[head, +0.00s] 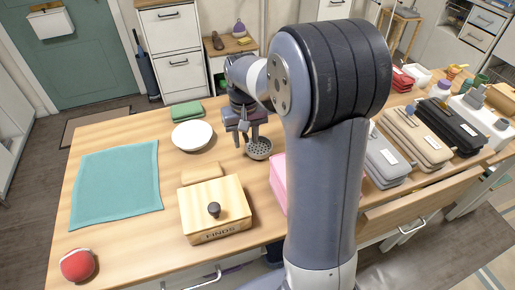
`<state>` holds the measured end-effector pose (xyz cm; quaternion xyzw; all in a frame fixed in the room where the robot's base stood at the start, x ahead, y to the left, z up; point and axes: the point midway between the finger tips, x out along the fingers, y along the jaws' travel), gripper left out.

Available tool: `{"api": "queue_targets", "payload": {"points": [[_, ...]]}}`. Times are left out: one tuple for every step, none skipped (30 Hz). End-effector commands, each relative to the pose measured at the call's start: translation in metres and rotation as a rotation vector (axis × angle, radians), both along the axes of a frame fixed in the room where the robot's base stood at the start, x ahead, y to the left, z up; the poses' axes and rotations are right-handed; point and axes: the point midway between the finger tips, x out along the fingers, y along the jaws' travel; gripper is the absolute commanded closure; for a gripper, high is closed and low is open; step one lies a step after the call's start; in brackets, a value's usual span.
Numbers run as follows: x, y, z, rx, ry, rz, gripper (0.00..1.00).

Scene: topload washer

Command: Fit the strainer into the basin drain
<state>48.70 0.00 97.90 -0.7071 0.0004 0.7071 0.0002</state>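A small grey round piece with dark holes, which looks like the strainer (260,150), is at the middle of the wooden table. My gripper (246,138) points down right at it, with its fingers at the strainer's upper left edge. The view is too small to tell whether the fingers are closed on it or whether it rests on the table. No basin with a drain can be made out for sure. A white round dish (192,135) lies to the left of my gripper. My arm hides part of the table on the right.
A wooden box with a dark knob (214,210) stands in front of the strainer. A teal cloth (115,183), a red ball (77,265) and a green folded item (187,111) lie to the left. Pink and grey cases (384,162) crowd the right side.

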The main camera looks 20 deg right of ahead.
Motion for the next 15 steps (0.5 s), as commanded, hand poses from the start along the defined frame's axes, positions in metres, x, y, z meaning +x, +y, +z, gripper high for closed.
{"api": "queue_targets", "payload": {"points": [[0.0001, 0.0001, -0.0003, 0.0, 0.0, 0.0, 0.64], [0.0001, 0.0001, -0.0002, 0.0, -0.001, 0.0, 0.64], [0.0001, 0.0001, -0.0002, 0.0, 0.0, 0.0, 0.64], [0.0001, 0.0001, -0.0001, 0.0, 0.0, 0.0, 0.64], [0.0001, 0.0002, -0.0001, 0.0, 0.0, 0.0, 0.64], [0.0001, 0.0002, 0.0, 0.0, 0.0, 0.0, 0.66], [0.0001, 0.0002, 0.0, 0.0, 0.0, 0.0, 0.69], [0.0001, 0.0002, 0.0, 0.0, 0.0, 0.0, 0.71], [0.0001, 0.0002, 0.0001, 0.0, 0.0, 0.0, 0.74], [0.0001, 0.0002, 0.0001, 0.0, 0.0, 0.0, 0.77], [0.0001, 0.0002, 0.0001, 0.0, 0.0, 0.0, 0.79], [0.0001, 0.0002, 0.0002, 0.0, 0.0, 0.0, 0.82], [0.0001, 0.0002, 0.0002, 0.0, 0.0, 0.0, 0.85], [0.0001, 0.0002, 0.0002, 0.0, 0.0, 0.0, 0.87], [0.0001, 0.0002, 0.0002, 0.0, 0.0, 0.0, 0.91]]}}
